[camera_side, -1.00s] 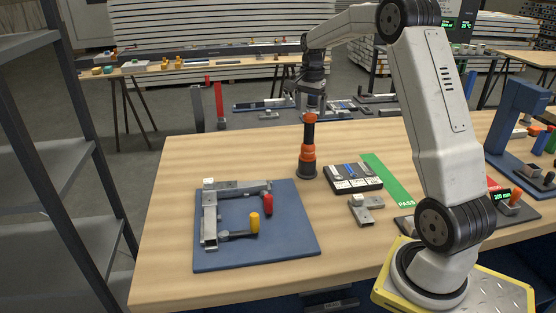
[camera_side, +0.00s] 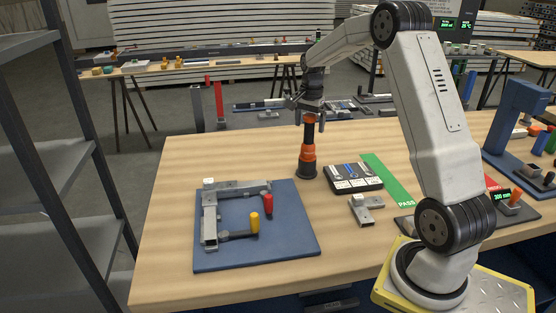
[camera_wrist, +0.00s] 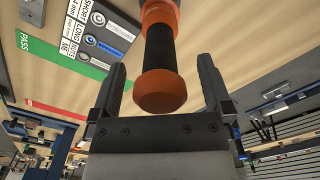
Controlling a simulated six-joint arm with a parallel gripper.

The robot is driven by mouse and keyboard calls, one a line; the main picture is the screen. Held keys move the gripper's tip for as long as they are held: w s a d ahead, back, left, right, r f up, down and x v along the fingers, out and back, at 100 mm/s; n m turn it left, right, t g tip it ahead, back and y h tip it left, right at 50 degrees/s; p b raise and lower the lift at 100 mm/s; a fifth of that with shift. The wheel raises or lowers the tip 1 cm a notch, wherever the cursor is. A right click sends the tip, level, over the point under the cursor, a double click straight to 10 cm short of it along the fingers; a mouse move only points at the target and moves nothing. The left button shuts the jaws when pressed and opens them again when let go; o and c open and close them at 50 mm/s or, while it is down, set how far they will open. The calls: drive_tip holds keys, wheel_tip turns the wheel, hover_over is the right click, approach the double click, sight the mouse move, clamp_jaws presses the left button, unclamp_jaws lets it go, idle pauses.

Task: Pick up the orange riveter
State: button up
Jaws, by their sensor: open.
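The orange riveter (camera_side: 308,152) stands upright on the wooden table, with a black grip, an orange top and a dark base. In the wrist view the riveter (camera_wrist: 160,55) shows its round orange end between and beyond the fingers. My gripper (camera_side: 313,120) is at the riveter's top in the side view. In the wrist view my gripper (camera_wrist: 160,85) is open, with one finger on each side of the riveter and a visible gap on both sides. I see no contact.
A blue mat (camera_side: 255,255) with a metal corner frame and clamps with red and yellow handles lies to the left. A dark tray (camera_side: 353,178) and a green PASS strip (camera_side: 388,180) lie to the right. A metal bracket (camera_side: 366,209) lies in front of the tray.

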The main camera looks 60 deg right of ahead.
drive_tip(key=shift+r, duration=0.1)
drive_tip(key=c, duration=1.3)
drive_tip(key=shift+c, duration=0.2)
drive_tip(key=shift+r, duration=5)
